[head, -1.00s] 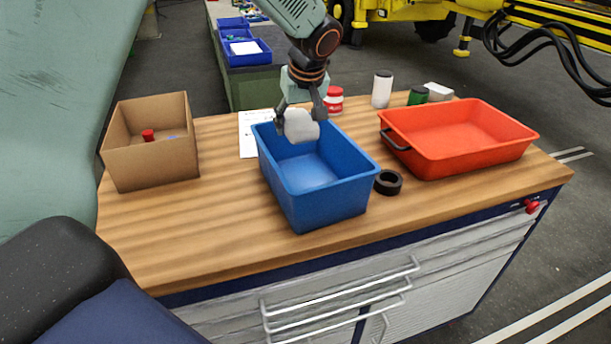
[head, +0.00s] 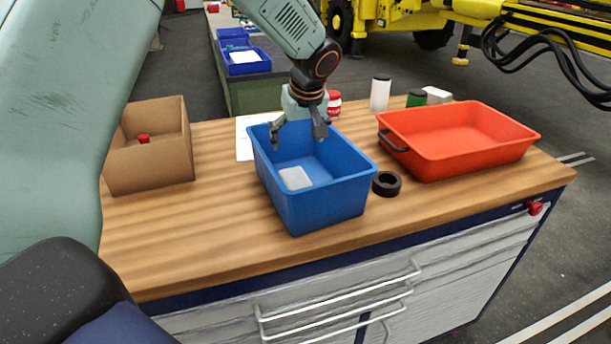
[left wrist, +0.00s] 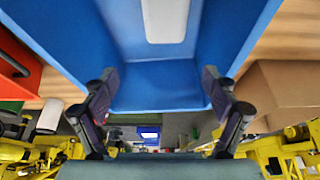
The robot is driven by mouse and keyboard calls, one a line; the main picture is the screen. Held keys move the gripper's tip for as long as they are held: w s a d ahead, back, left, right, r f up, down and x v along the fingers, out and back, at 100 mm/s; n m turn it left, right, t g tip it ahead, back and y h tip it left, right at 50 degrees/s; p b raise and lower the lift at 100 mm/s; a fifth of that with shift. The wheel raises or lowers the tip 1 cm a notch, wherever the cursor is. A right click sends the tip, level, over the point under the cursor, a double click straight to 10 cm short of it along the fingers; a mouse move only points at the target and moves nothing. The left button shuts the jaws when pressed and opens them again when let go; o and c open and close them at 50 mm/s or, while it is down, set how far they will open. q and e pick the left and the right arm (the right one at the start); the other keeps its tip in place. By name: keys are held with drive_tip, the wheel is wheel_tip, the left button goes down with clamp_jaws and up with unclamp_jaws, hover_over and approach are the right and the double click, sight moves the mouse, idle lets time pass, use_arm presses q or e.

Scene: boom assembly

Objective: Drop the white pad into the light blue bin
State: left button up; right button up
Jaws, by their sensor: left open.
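The white pad (head: 295,178) lies flat on the floor of the light blue bin (head: 330,205), toward its left side in the head view. In the left wrist view the pad (left wrist: 166,20) shows at the top, inside the bin (left wrist: 150,95). My left gripper (head: 298,143) is open and empty above the far part of the bin. Its two spread fingers (left wrist: 160,105) also show in the left wrist view, with nothing between them. The pad is apart from the fingers. My right gripper is not in view.
A cardboard box (head: 152,165) with a red item (head: 143,139) stands left of the bin. An orange-red tray (head: 455,160) is to the right. A black ring (head: 387,184) lies close beside the bin. A white cylinder (head: 380,94) and other small items stand at the back.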

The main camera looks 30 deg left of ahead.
use_arm(q)
drive_tip(key=v, duration=1.2)
drive_tip(key=shift+a, duration=0.1)
drive_tip(key=x, duration=1.2)
drive_tip(key=shift+s+r+p, duration=0.15)
drive_tip(key=shift+r+p, duration=1.6)
drive_tip(key=shift+r, duration=0.75)
